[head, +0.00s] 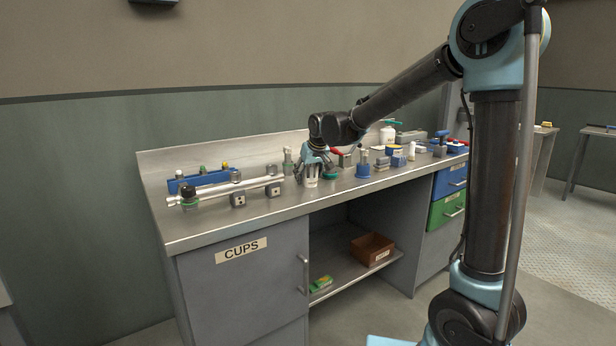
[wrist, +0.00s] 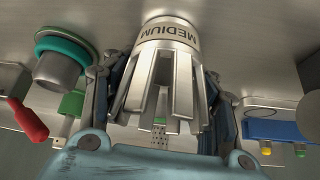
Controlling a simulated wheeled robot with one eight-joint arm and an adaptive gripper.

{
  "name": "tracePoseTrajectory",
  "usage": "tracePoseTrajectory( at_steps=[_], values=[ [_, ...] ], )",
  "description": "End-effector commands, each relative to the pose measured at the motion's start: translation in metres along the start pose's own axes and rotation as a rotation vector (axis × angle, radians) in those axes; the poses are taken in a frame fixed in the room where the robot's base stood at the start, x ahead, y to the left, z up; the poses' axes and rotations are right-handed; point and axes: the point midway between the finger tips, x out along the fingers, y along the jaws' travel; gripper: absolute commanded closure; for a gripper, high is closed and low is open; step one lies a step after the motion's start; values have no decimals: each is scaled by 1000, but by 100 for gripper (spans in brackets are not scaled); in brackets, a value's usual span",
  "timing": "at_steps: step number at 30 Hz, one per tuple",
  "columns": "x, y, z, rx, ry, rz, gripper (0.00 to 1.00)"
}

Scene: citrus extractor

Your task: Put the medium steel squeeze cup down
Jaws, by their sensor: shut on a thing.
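The medium steel squeeze cup (wrist: 165,72) has metal prongs and a label reading MEDIUM. It fills the middle of the wrist view, between the fingers of my gripper (wrist: 162,85), which is shut on it. In the head view my gripper (head: 312,171) is over the counter near its front edge, with the cup (head: 311,183) below it. The cup's base is at or very near the steel countertop (head: 225,228); I cannot tell whether it touches.
A green-rimmed steel piece (wrist: 62,60) and a red handle (wrist: 28,122) are close beside the cup. A steel rail (head: 222,192) and a blue rack (head: 205,178) are to the left. A blue-based item (head: 363,171) stands to the right. Front-left counter is clear.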

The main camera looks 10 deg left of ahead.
Motion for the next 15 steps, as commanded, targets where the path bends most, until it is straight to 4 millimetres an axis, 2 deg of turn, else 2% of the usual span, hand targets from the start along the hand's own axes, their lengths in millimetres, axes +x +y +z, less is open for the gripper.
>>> tracePoseTrajectory(
  at_steps=[1, 3, 15],
  values=[
    [0, 0, 0, 0, 0, 0, 42],
    [0, 0, 0, 0, 0, 0, 26],
    [-2, 1, -1, 1, 0, 1, 26]
  ],
)
